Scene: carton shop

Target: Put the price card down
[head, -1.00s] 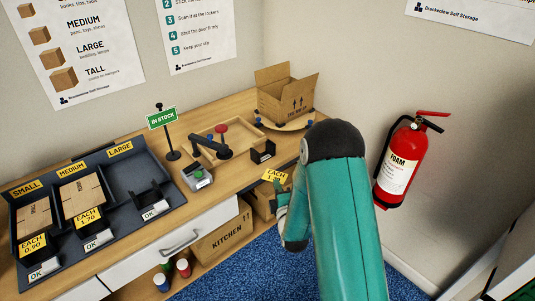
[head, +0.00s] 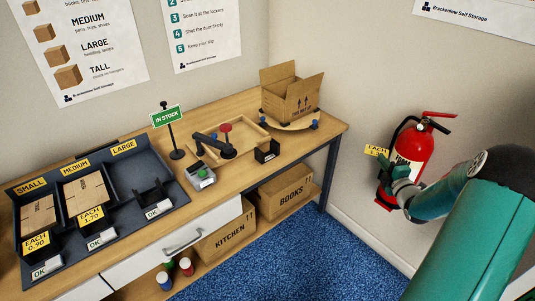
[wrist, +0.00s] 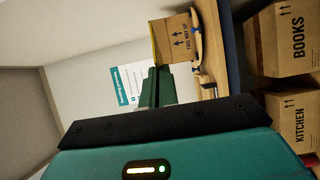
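The price card (head: 377,151) is yellow with "EACH" and a partly readable number. My gripper (head: 388,168) is shut on it and holds it in the air, in front of the wall and the fire extinguisher in the head view. In the wrist view my gripper's fingers (wrist: 156,88) are close together, and a thin yellow edge (wrist: 152,45) shows beyond them, likely the card edge-on. An empty black card holder (head: 267,151) stands on the bench. Another black holder (head: 151,192) sits at the front of the LARGE compartment, with no price card in it.
A dark tray (head: 50,254) holds cartons and price cards under SMALL and MEDIUM. The bench (head: 235,183) also carries a scanner (head: 201,177), an IN STOCK sign (head: 168,117) and an open carton (head: 290,100). A red extinguisher (head: 420,150) hangs by my gripper.

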